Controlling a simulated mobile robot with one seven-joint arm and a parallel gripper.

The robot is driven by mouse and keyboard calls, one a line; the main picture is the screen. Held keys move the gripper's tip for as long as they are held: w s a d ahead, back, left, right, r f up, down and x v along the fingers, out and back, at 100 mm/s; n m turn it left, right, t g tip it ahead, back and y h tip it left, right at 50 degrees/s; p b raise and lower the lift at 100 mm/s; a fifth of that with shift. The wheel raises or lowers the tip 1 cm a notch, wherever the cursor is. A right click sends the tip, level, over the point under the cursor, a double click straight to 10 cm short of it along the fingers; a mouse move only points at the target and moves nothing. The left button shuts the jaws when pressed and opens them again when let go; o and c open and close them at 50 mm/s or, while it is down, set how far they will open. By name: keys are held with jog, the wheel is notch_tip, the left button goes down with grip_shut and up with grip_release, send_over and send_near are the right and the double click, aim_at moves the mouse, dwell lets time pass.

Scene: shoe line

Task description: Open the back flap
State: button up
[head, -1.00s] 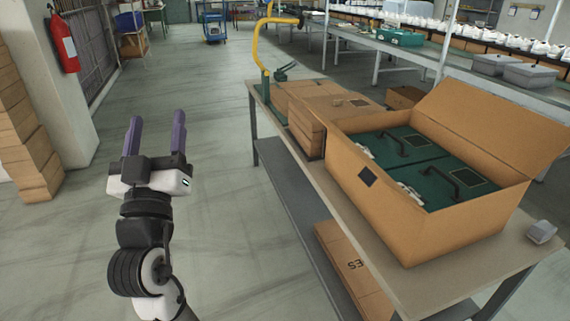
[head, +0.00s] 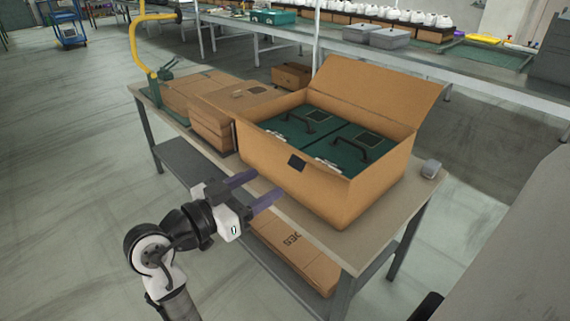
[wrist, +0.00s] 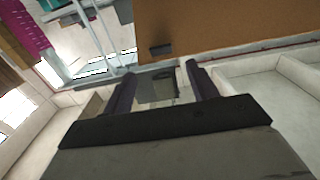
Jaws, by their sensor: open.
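A large open cardboard box (head: 328,198) stands on the workbench. Its back flap (head: 380,97) stands up, leaning outward behind the box. Two green cases (head: 345,140) with dark handles lie inside. My gripper (head: 262,188) is open and empty in front of the box's near left side, with its purple fingers pointing at the bench edge and the box. In the wrist view the gripper (wrist: 160,85) shows its two dark fingers spread apart, with the brown box wall (wrist: 230,25) beyond them. I cannot tell the exact gap between fingertips and box.
A flat box (head: 290,255) lies on the lower shelf. A long table (head: 420,70) with white shoes runs behind.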

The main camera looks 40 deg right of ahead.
aim_at(295, 164)
jog(key=d, duration=0.2)
jog(key=d+p, duration=0.1)
jog(key=d, duration=0.5)
jog(key=shift+w+p, duration=0.3)
jog(key=shift+w, duration=0.05)
grip_shut()
